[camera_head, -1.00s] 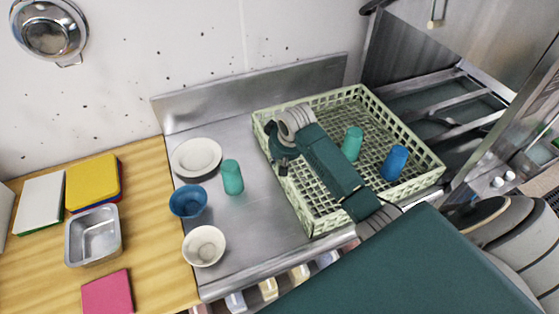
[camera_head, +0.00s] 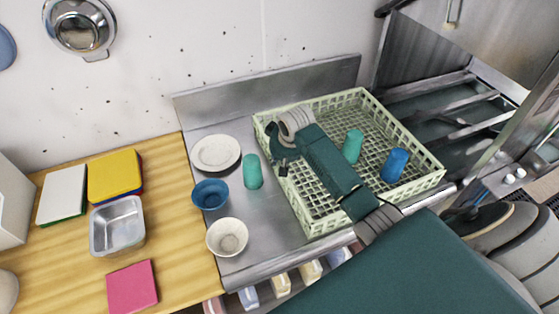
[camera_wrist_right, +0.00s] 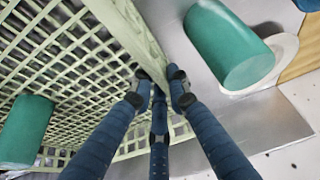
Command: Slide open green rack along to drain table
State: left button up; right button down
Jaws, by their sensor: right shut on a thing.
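The green rack (camera_head: 345,98), pale green and open-topped, rests on the steel drain table (camera_head: 268,222), its right end near the machine opening. Inside it stand a teal cup (camera_head: 352,146) and a blue cup (camera_head: 395,165). My right gripper (camera_head: 282,165) is shut on the rack's left wall. In the right wrist view the fingers (camera_wrist_right: 162,88) close on the rack's rim (camera_wrist_right: 125,30); a teal cup (camera_wrist_right: 228,45) stands just outside it. My left gripper is not in view.
Left of the rack on the steel are a teal cup (camera_head: 252,172), white plates (camera_head: 216,153), a blue bowl (camera_head: 210,194) and a white bowl (camera_head: 227,237). Little room separates rack and cup. A wooden counter (camera_head: 185,265) lies further left. A steel splashback (camera_head: 270,90) runs behind.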

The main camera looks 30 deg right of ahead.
jog(key=c, duration=1.6)
grip_release()
jog(key=shift+r, duration=0.15)
jog(key=v, duration=1.1)
jog(key=shift+s+r, duration=0.2)
jog(key=shift+r, duration=0.15)
